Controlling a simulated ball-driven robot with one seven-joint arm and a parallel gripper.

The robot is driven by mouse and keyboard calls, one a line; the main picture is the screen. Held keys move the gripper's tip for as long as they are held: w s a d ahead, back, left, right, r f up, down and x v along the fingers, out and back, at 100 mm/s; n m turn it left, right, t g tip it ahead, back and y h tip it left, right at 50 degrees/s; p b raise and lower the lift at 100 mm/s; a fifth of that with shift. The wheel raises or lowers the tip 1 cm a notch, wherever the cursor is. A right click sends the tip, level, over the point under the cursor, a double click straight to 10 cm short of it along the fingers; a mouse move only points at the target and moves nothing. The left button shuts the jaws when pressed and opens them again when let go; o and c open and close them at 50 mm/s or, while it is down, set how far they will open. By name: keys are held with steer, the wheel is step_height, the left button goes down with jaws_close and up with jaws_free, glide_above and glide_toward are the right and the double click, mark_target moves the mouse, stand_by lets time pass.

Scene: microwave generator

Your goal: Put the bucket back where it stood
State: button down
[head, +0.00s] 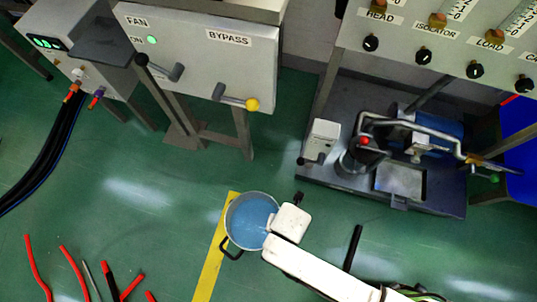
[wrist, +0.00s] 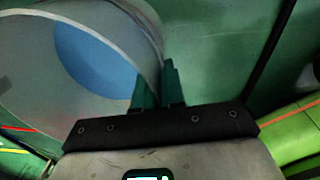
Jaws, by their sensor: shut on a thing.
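The bucket (head: 232,222) is a round grey pail with a blue inside and a dark handle hanging at its lower left. My gripper (head: 272,222) is at its right rim, and the fingertips are mostly hidden by my white wrist. In the wrist view the bucket (wrist: 100,22) fills the upper left, tilted in the picture. My gripper's dark green fingers (wrist: 157,88) are shut on its wall, one on each side. I cannot tell whether the bucket touches the floor or hangs above it.
A yellow floor strip (head: 209,265) runs beside the bucket. Red-ended rods (head: 75,272) lie at the lower left. A machine on a dark base (head: 430,203) stands at the right, and the fan and bypass cabinet (head: 205,65) stands behind. Green floor (head: 150,215) is clear left of the strip.

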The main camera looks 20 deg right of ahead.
mark_target(257, 198)
steer(key=w+f+b, duration=0.1)
steer(key=w, duration=0.2)
steer(key=w+a+f+b, duration=0.1)
steer(key=w+b, duration=0.1)
steer(key=w+a+f+b, duration=0.1)
steer(key=w+f+b, duration=0.1)
steer(key=w, duration=0.1)
steer(key=shift+w, duration=0.35)
steer(key=w+f+b, duration=0.2)
steer(key=w+f, duration=0.1)
steer(key=w+a+f+b, duration=0.1)
steer(key=f, duration=0.1)
steer(key=shift+w+b, duration=0.25)
steer(key=shift+b, duration=0.15)
steer(key=shift+w+f+b, duration=0.2)
steer(key=shift+f+b, duration=0.4)
steer(key=shift+f, duration=0.35)
steer(key=shift+w+f+b, duration=0.15)
steer(key=shift+f+b, duration=0.45)
steer(key=shift+f, duration=0.5)
steer(key=c, duration=1.6)
jaws_free()
steer(key=shift+s+d, duration=0.1)
steer(key=shift+s, duration=0.1)
steer(key=o, duration=0.4)
steer(key=shift+f, duration=0.1)
